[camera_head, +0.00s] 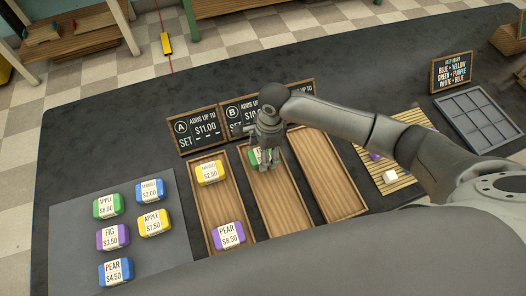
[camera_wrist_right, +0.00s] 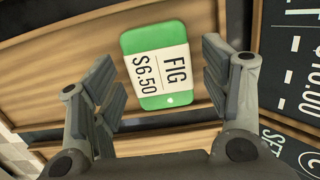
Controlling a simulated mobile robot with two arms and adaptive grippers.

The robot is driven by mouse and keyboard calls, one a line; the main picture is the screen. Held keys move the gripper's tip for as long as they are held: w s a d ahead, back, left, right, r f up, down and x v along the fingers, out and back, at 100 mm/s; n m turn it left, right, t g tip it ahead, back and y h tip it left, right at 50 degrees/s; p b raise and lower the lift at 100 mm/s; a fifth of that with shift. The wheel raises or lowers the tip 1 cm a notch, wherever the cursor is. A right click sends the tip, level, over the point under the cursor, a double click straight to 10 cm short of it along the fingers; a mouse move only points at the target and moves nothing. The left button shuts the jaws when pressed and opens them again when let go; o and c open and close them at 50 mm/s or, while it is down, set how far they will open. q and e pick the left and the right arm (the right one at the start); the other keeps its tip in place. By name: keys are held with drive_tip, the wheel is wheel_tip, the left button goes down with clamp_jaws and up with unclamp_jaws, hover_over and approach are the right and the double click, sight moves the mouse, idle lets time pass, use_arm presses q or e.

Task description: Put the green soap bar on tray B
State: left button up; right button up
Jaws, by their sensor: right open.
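A green soap bar with a white band reading FIG $6.50 (camera_wrist_right: 160,65) lies flat in a wooden tray in the right wrist view. In the head view only a green edge of this bar (camera_head: 253,156) shows beside my gripper, at the far end of the middle tray, tray B (camera_head: 268,195). My right gripper (camera_head: 268,152) is over that end of the tray. My left gripper is not in view.
Tray A (camera_head: 222,203) holds a yellow and a purple bar. The right tray (camera_head: 328,178) looks empty. Sign A (camera_head: 196,131) and sign B (camera_head: 240,115) stand behind. A grey mat (camera_head: 160,222) holds several bars, one green. A bamboo mat (camera_head: 405,180) carries a white cube.

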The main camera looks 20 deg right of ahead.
wheel_tip(320, 180, up, 12)
drive_tip(key=d, duration=0.1)
drive_tip(key=shift+d+f, duration=0.2)
idle(0.5)
